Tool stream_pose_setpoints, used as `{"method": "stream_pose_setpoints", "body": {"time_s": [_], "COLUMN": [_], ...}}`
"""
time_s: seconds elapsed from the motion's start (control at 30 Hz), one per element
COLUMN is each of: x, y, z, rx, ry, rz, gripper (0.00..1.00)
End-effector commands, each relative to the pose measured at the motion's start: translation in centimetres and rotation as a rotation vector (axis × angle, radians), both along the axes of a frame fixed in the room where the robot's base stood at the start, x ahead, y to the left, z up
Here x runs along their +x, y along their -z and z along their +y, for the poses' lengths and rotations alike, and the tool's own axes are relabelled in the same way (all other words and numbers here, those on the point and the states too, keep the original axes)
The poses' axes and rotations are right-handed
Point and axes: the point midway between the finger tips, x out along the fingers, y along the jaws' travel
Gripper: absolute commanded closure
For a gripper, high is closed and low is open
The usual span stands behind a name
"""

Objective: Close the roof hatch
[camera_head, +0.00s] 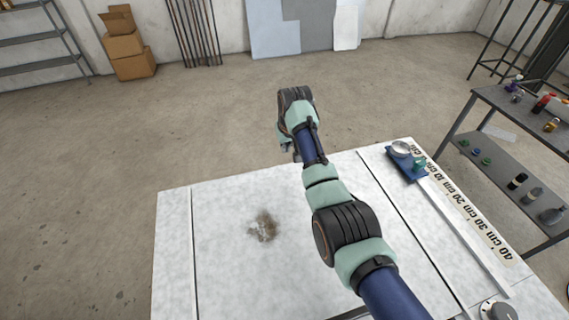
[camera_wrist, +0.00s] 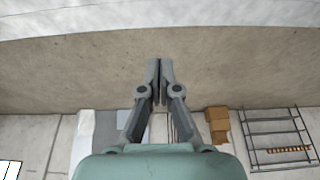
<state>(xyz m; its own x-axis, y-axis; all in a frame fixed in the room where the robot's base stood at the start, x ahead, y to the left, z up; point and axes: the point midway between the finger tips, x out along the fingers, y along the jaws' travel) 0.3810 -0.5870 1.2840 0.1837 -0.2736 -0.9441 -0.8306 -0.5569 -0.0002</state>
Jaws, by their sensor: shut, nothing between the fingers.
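No roof hatch can be made out in either view. My gripper (camera_wrist: 157,64) shows in the middle of the wrist view, with its two grey fingers shut together and nothing between them. In the head view, my arm reaches over the white table (camera_head: 226,200) to around its far edge. The gripper end is mostly hidden there behind my own arm links. In the wrist view the fingers stand against the bare floor (camera_wrist: 80,75), apart from any object.
The table has a brown stain (camera_head: 264,226), dark seams, a blue tray (camera_head: 405,171) and a centimetre scale (camera_head: 468,209). A dark side shelf (camera_head: 478,155) with small bottles stands at the right. Cardboard boxes (camera_head: 129,47) stand far back. Floor beyond the table is clear.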

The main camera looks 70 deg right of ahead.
Motion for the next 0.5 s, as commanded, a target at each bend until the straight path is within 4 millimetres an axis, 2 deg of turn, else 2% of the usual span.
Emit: {"method": "stream_pose_setpoints", "body": {"time_s": [0.17,0.33,0.5], "x": [0.4,1.1,1.6], "y": [2.2,5.8,8.5], "z": [-0.5,-1.4,-2.1], "rx": [0.004,0.001,-0.003], "ry": [-0.001,-0.001,-0.002], "rz": [0.003,0.001,-0.001], "gripper": [1.0,1.0,1.0]}}
